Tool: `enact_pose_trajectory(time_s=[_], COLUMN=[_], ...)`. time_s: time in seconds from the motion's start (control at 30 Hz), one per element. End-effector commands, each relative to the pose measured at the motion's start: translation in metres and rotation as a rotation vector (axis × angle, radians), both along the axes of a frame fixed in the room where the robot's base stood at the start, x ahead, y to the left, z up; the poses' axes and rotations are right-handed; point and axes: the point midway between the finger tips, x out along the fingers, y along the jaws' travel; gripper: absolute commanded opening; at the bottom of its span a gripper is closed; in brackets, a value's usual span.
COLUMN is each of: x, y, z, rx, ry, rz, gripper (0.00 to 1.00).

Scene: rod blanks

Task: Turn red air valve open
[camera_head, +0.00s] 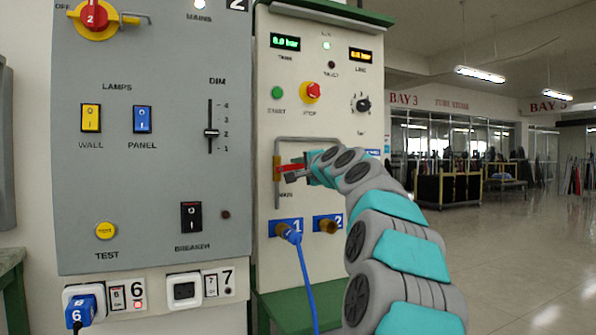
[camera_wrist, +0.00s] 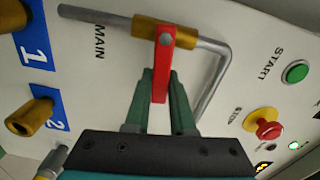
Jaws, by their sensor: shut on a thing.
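The red valve lever (camera_head: 291,168) sits on a brass valve body (camera_head: 277,168) in a grey pipe (camera_head: 278,195) on the cream panel. The lever points right, across the vertical pipe run. In the wrist view the red lever (camera_wrist: 161,72) runs from the brass body (camera_wrist: 158,32) down between my fingers. My gripper (camera_head: 299,172) is at the lever's free end; in the wrist view my gripper (camera_wrist: 160,88) has its two green fingers on either side of the lever, shut on it. The lever's tip is partly hidden by the gripper.
Outlet 1 (camera_head: 288,228) has a blue hose (camera_head: 308,285) attached; outlet 2 (camera_head: 327,225) is bare. A red stop button (camera_head: 311,92), green start button (camera_head: 278,93) and black knob (camera_head: 362,103) sit above. A grey switch panel (camera_head: 150,190) stands left. Open floor lies right.

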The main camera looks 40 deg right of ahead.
Motion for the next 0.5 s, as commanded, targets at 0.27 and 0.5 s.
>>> enact_pose_trajectory(time_s=[0.27, 0.5], x=[0.002, 0.003], y=[0.002, 0.008], z=[0.009, 0.019], rx=[-0.232, -0.455], ry=[0.056, 0.109], rz=[0.000, 0.000], gripper=[0.00, 0.00])
